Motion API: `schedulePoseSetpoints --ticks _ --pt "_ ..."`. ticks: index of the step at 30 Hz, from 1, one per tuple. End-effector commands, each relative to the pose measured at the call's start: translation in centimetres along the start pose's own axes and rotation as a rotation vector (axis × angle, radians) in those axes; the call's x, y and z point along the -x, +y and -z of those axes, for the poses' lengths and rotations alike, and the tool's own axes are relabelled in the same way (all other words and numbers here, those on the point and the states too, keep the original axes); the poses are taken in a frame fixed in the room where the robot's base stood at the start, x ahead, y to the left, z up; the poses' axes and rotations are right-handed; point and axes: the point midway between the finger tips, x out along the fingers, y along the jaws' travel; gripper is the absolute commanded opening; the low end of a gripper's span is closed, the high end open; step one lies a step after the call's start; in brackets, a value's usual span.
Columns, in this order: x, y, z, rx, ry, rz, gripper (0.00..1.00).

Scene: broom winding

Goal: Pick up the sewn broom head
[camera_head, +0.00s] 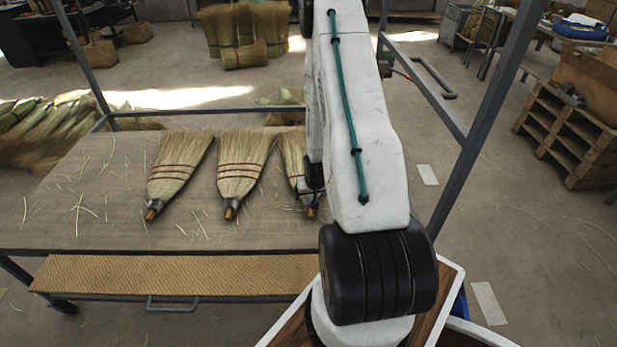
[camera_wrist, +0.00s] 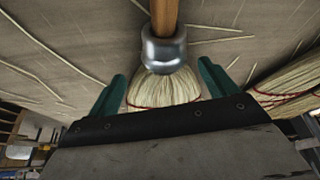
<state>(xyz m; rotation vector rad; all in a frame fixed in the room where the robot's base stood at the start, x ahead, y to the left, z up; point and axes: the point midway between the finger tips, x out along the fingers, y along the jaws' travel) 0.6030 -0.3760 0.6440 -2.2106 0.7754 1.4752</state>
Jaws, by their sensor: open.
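Three sewn broom heads lie on the cart top (camera_head: 90,190) in the head view: one at left (camera_head: 178,165), one in the middle (camera_head: 241,165), and one at right (camera_head: 293,155) partly hidden by my arm. Each has pale bristles, red stitching, a metal collar and a short wooden stub. My gripper (camera_wrist: 162,72) is open in the wrist view, its green fingers apart on either side of a broom head (camera_wrist: 165,90) just below the metal collar (camera_wrist: 163,50). I cannot tell whether they touch it. In the head view my gripper is mostly hidden at the right broom head.
Another stitched broom head (camera_wrist: 290,80) lies close on the right in the wrist view. Loose straws are scattered on the cart top. Grey cart posts (camera_head: 490,110) rise around it. Broom bundles (camera_head: 240,35) stand on the floor behind.

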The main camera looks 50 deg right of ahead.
Motion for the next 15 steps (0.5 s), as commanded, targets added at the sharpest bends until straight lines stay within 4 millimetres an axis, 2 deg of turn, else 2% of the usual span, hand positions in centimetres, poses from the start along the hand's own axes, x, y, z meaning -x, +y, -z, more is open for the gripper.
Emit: schedulePoseSetpoints --ticks 3,6,14,15 --pt "-1.8 -0.1 -0.1 0.000 -0.002 0.000 0.85" --pt "-2.6 -0.1 0.0 0.000 -0.001 0.000 0.85" --pt "-2.7 -0.1 0.0 0.000 0.000 0.000 0.85" --pt "-2.7 -0.1 0.0 0.000 0.000 0.000 0.74"
